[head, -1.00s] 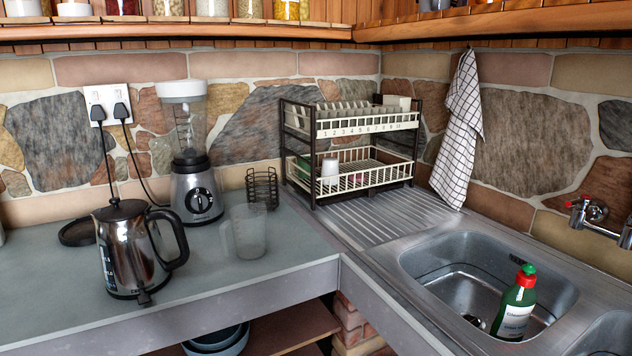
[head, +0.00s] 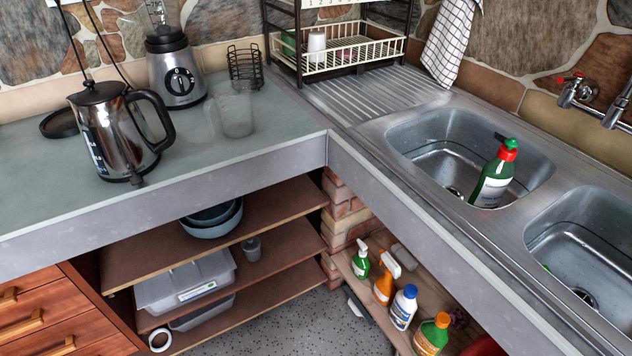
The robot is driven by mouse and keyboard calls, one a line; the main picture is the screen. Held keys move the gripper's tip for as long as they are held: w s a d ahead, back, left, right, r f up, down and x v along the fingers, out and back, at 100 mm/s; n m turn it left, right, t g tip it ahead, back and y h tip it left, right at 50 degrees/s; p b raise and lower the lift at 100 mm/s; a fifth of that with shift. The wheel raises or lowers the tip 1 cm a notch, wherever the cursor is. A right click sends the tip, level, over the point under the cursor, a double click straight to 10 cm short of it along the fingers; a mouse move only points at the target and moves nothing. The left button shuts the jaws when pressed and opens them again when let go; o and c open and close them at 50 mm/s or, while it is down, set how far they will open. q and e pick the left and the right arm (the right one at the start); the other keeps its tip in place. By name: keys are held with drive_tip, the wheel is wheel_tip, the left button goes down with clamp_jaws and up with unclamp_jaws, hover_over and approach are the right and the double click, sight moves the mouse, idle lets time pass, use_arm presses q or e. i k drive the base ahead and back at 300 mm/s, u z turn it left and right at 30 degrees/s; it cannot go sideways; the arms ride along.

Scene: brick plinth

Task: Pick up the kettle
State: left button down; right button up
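The kettle (head: 112,137) is shiny metal with a black lid and a black handle on its right side. It stands upright on the grey counter (head: 40,208) at the left of the head view. A dark round disc, perhaps its base, lies on the counter behind it to the left (head: 60,124). Neither of my grippers shows in the head view.
A blender (head: 178,82), a wire holder (head: 244,70) and a clear jug (head: 235,115) stand right of the kettle. A dish rack (head: 335,55) and sink (head: 450,150) lie further right. Shelves (head: 215,235) and drawers (head: 40,310) are below. The counter's front strip is clear.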

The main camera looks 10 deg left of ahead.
sight(118, 140)
drive_tip(key=u, duration=1.25)
